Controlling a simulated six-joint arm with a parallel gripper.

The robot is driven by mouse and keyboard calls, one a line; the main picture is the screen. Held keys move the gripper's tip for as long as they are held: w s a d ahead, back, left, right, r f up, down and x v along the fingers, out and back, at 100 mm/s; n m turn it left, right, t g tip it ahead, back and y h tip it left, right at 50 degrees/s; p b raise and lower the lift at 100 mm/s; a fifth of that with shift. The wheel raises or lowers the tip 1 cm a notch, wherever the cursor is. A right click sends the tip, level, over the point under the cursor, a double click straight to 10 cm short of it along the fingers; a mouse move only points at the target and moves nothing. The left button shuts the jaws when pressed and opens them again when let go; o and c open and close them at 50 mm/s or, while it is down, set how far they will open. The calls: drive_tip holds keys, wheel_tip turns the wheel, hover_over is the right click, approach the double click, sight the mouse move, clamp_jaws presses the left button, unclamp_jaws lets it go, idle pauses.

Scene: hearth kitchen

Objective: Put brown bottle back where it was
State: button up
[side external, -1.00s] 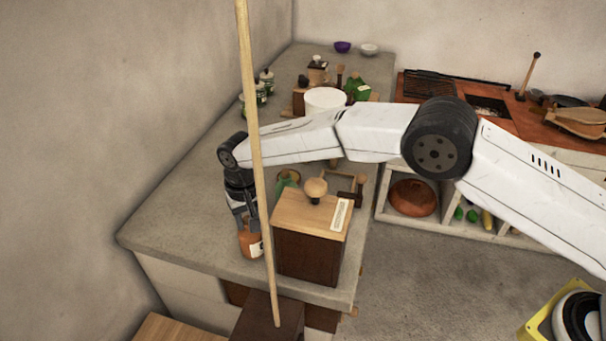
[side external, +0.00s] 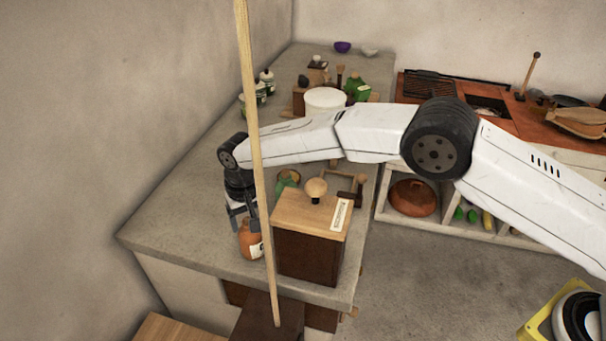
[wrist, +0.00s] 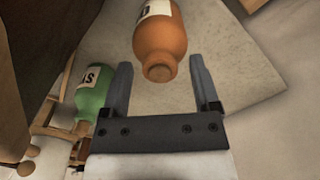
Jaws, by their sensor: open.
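The brown bottle (side external: 250,241) stands upright on the grey counter, left of the wooden grinder box, with a pale label on its side. In the wrist view the brown bottle (wrist: 161,45) shows its neck and mouth toward me, just beyond the fingertips. My gripper (side external: 243,226) points down above the bottle, its fingers spread around the bottle's upper part. In the wrist view my gripper (wrist: 160,72) is open, with a finger on each side of the bottle's neck and a gap to each. A thin pole partly covers the view beside the bottle.
The wooden grinder box (side external: 309,245) stands close right of the bottle. A green bottle (wrist: 93,92) lies to the left in the wrist view. Grey counter (side external: 180,226) is clear on the left.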

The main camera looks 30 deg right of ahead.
wheel_tip(320, 180, up, 12)
idle(0.6)
drive_tip(key=shift+d, duration=0.1)
idle(0.4)
drive_tip(key=s+d+t, duration=0.1)
drive_tip(key=s+d, duration=0.2)
drive_tip(key=d, duration=0.7)
drive_tip(key=s+d, duration=0.3)
drive_tip(key=d, duration=0.6)
drive_tip(key=s+d+f, duration=0.1)
drive_tip(key=s+d, duration=0.5)
drive_tip(key=s, duration=0.3)
drive_tip(key=s+d+f+t, duration=0.1)
drive_tip(key=s+d, duration=0.5)
drive_tip(key=s, duration=0.4)
drive_tip(key=shift+d+f+t, duration=0.3)
drive_tip(key=shift+d, duration=0.1)
